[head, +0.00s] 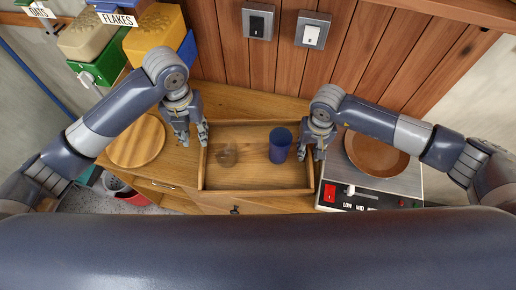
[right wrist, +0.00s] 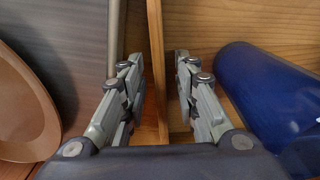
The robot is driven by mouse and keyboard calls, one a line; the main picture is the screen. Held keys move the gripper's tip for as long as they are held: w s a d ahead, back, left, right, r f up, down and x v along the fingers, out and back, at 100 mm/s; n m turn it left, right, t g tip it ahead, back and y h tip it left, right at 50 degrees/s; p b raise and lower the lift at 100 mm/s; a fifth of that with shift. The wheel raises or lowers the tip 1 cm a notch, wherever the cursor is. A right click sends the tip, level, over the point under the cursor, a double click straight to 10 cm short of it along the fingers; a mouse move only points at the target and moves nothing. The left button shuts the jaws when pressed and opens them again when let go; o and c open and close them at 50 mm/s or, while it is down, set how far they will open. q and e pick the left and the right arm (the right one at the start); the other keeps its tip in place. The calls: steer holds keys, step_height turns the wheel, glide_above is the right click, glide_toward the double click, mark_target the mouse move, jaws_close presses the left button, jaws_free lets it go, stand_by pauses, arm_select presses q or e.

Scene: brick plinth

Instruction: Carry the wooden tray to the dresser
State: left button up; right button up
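The wooden tray (head: 250,187) lies on a wooden top below the plank wall. My right gripper (head: 311,150) is at the right wall. In the right wrist view its open fingers (right wrist: 158,68) stand on either side of the wall, with gaps, and the cup (right wrist: 265,95) is to the right.
A round wooden board (head: 137,142) lies left of the tray. A hot plate with a brown pan (head: 375,155) stands close on the right. Dispensers, one labelled FLAKES (head: 155,38), are at the back left. A drawer front (head: 160,186) shows below the top. Switches (head: 312,33) are on the wall.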

step_height(320, 180, up, 12)
stand_by(0.5)
stand_by(0.5)
